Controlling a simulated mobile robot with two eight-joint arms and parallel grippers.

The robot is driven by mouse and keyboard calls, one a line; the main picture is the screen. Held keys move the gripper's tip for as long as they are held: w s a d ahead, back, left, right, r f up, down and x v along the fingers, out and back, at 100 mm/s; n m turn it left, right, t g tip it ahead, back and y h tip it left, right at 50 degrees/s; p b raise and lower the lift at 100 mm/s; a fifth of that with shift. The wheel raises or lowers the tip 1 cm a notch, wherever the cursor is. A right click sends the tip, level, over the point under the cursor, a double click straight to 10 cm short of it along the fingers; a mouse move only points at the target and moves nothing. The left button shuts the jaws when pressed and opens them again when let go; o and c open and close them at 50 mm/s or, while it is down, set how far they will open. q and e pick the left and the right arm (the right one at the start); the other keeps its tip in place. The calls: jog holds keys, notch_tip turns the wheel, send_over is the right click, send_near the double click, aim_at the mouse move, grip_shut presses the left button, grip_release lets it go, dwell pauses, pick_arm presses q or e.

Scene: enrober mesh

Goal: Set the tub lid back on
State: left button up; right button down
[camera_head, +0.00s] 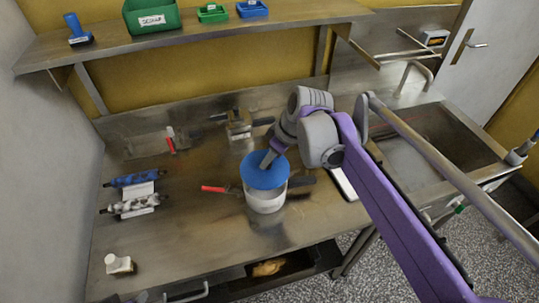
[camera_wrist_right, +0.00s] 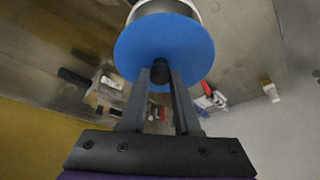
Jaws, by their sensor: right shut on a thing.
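The blue round lid (camera_head: 259,176) is over the white tub (camera_head: 266,201) on the steel worktop. My right gripper (camera_head: 268,161) is above the lid, shut on its dark knob. In the right wrist view the two fingers (camera_wrist_right: 160,76) pinch the knob, and the lid (camera_wrist_right: 165,36) covers much of the tub (camera_wrist_right: 168,7). The tub's pale rim shows past the lid's far edge there, so the lid looks slightly off-centre or raised. I cannot tell whether it touches the rim. The lid hides the tub's inside. My left gripper cannot be made out.
A red-handled tool (camera_head: 213,189) lies left of the tub. Two rollers (camera_head: 136,180) and a small white bottle (camera_head: 119,264) are further left. A metal device (camera_head: 238,128) stands behind. A sink (camera_head: 436,141) is at the right. The front-left worktop is mostly clear.

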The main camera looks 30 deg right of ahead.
aim_at(272, 167)
jog(key=shift+f+b, duration=1.05)
jog(key=shift+f, duration=1.2)
pick_arm(q)
jog(key=f, duration=0.1)
jog(key=s+f, duration=0.1)
jog(key=f, duration=0.1)
jog(key=shift+s+f, duration=0.2)
pick_arm(e)
jog(key=shift+f, duration=0.1)
pick_arm(q)
jog(key=shift+w+r, duration=0.1)
jog(key=shift+f, duration=0.4)
pick_arm(e)
jog(key=shift+f, duration=0.5)
jog(key=c, duration=0.5)
grip_release()
jog(key=shift+c, duration=0.2)
jog(key=shift+r+p, duration=1.9)
jog(key=shift+r, duration=1.65)
pick_arm(q)
notch_tip(272, 167, up, 6)
jog(key=w, duration=0.2)
jog(key=shift+w, duration=0.2)
pick_arm(e)
jog(key=shift+f, duration=0.1)
